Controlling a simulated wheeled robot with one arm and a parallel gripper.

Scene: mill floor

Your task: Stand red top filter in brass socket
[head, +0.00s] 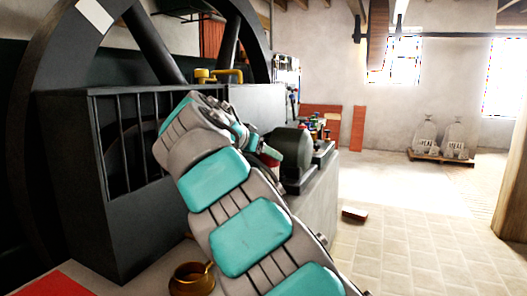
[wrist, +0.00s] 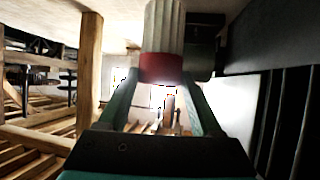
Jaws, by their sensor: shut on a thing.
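My gripper (wrist: 162,78) is shut on the red top filter (wrist: 163,30), a pale pleated cylinder with a red end (wrist: 162,68) between the fingertips. In the wrist view its pleated part runs up out of the picture. In the head view my gripper (head: 256,147) is small and partly hidden by my arm, with a bit of the red end (head: 269,159) showing beside the dark machine. A round brass cup-like piece (head: 191,280) stands on the pale surface at the lower left, well apart from my gripper. I cannot tell whether it is the socket.
A dark cabinet with a barred front (head: 125,145) and a large wheel (head: 55,60) fill the left. Brass pipework (head: 225,74) tops the cabinet. A dark rounded machine (head: 290,150) stands beyond my gripper. A brick (head: 354,215) lies on the otherwise open floor; sacks (head: 425,135) stand farther back.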

